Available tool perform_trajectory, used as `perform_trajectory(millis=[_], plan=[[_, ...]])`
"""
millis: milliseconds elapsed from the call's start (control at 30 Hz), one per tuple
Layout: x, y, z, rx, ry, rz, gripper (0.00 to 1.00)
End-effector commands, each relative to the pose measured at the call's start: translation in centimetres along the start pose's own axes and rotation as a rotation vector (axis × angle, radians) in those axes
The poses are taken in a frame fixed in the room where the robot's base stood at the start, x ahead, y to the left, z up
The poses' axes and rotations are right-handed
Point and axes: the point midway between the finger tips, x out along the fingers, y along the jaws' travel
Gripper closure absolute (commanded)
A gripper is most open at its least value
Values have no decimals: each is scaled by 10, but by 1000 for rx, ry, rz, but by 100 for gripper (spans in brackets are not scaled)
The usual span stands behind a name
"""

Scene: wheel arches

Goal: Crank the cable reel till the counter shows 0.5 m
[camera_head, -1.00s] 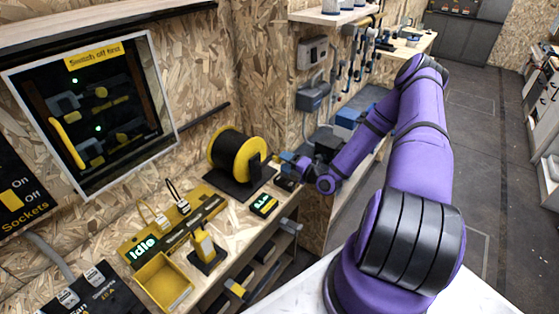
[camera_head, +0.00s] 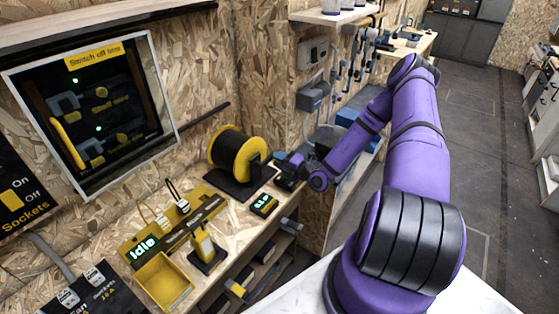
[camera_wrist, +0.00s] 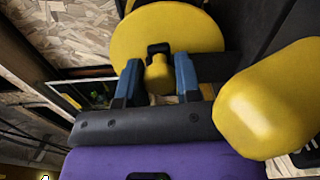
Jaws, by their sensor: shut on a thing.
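The cable reel (camera_head: 232,152) has a black drum and yellow flanges and stands on a black base on the bench. Its yellow flange also fills the upper wrist view (camera_wrist: 190,30). The crank's yellow knob (camera_wrist: 158,74) sits between the two blue fingers of my gripper (camera_wrist: 157,82), which is shut on it. In the head view my gripper (camera_head: 281,163) is just right of the reel, and the knob is hidden there. The counter (camera_head: 264,205) is a small black and yellow box with green digits in front of the reel; its digits are too small to read surely.
A yellow tool with a green "Idle" display (camera_head: 143,247) lies left on the bench, near an open yellow bin (camera_head: 163,282) and a yellow upright holder (camera_head: 205,249). A large yellow rounded part (camera_wrist: 270,100) is close at the wrist view's right.

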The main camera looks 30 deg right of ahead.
Motion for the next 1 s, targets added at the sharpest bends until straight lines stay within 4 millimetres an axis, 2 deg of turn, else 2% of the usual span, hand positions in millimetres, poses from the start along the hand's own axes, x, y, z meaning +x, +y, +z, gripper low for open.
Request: perform_trajectory(millis=[433, 833, 867, 933, 1000], plan=[[-1, -22, -4, 357, -1, -1, 100], [0, -23, -4, 393, 0, -1, 100], [0, -23, -4, 393, 0, -1, 62], [0, -23, -4, 393, 0, -1, 46], [0, -23, -4, 393, 0, -1, 43]])
